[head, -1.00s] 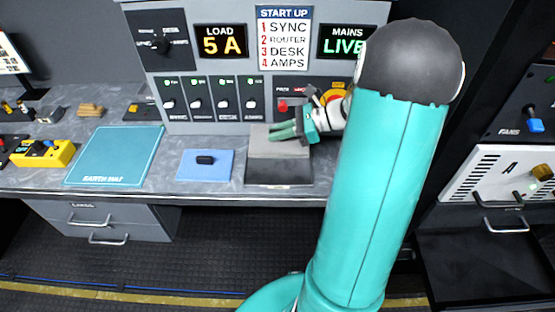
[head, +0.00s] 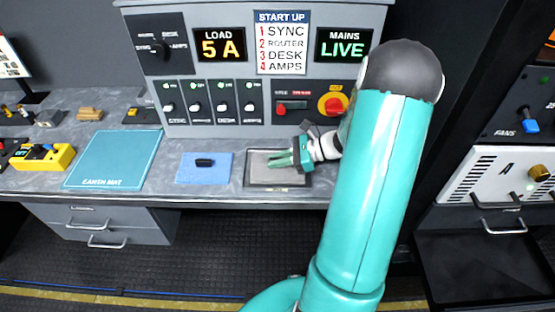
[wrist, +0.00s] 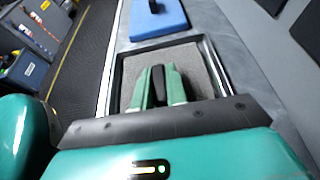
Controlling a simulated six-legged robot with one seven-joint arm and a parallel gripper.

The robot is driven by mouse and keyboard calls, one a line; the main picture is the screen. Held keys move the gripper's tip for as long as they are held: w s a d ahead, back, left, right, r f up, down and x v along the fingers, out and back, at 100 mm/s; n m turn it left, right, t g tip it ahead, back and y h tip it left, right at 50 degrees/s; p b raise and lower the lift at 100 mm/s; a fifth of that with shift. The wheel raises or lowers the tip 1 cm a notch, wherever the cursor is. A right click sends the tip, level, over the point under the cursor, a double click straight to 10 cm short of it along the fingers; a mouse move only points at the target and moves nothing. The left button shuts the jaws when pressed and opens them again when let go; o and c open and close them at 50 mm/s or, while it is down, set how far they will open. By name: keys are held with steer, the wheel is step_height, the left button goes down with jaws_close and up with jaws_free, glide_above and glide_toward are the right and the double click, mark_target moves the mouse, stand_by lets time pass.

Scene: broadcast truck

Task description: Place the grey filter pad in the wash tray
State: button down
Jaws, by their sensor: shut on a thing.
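The grey filter pad (head: 262,158) lies flat inside the shallow wash tray (head: 280,184) on the bench. In the wrist view the pad (wrist: 198,66) fills most of the tray's inside, with the tray rim (wrist: 107,85) around it and a dark gap showing along the sides. My gripper (head: 290,160) is low over the pad. In the wrist view its green fingers (wrist: 159,85) are closed on a black grip in the middle of the pad. The near edge of the pad is hidden behind my gripper's body.
A blue pad with a black grip (head: 205,166) lies just left of the tray. Beyond it are the earth mat (head: 115,160) and a yellow box (head: 44,157). The switch panel (head: 225,125) rises behind the tray, with a red-and-yellow knob (head: 333,104) near my arm.

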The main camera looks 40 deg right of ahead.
steer(key=c, duration=1.4)
jaws_free()
